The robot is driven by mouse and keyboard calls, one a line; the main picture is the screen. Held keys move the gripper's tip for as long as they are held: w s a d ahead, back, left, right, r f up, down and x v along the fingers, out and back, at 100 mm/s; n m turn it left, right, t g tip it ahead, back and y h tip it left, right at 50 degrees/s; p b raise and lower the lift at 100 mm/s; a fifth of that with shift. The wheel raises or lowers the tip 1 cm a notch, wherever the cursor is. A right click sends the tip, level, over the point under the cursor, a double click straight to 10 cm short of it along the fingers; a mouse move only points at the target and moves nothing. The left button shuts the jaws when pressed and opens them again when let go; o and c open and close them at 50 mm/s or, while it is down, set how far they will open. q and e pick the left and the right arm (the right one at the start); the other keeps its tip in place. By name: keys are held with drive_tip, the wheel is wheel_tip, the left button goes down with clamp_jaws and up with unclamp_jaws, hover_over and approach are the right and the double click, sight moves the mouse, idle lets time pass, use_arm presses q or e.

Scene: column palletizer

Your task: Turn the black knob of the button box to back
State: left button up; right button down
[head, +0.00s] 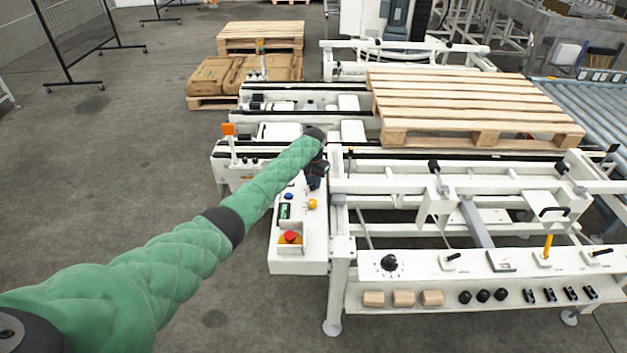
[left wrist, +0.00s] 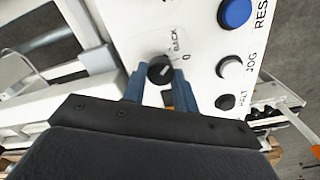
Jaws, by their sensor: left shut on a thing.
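The white button box (head: 283,262) hangs at the left end of the white frame in the head view. Its black knob (left wrist: 160,69) shows in the left wrist view, with the labels "BACK" and "0" printed beside it. A pale mark shows on the knob's face; I cannot tell exactly which label it points at. My left gripper (head: 316,180) reaches the box's upper part and hides the knob in the head view. In the left wrist view its two blue fingers (left wrist: 158,84) are shut on the knob from either side. My right gripper is in neither view.
The box also carries a red emergency stop (head: 290,237), a yellow button (head: 312,204) and a blue button (left wrist: 235,12). Another black knob (head: 389,262) sits on the front panel. A wooden pallet (head: 470,100) lies on the conveyor. The floor at left is open.

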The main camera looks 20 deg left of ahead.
sight(313, 183)
use_arm(q)
drive_tip(key=shift+r+n, duration=0.1)
drive_tip(key=shift+n, duration=0.2)
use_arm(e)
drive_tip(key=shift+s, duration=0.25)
use_arm(q)
drive_tip(key=shift+w, duration=0.1)
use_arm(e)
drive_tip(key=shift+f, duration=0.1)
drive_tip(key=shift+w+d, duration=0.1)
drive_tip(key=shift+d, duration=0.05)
use_arm(q)
drive_tip(key=o, duration=1)
drive_tip(key=shift+c, duration=0.2)
drive_tip(key=shift+r, duration=0.25)
wheel_tip(313, 183, up, 6)
drive_tip(key=shift+f+b, duration=0.15)
drive_tip(key=shift+b, duration=0.95)
drive_tip(key=shift+r, duration=0.7)
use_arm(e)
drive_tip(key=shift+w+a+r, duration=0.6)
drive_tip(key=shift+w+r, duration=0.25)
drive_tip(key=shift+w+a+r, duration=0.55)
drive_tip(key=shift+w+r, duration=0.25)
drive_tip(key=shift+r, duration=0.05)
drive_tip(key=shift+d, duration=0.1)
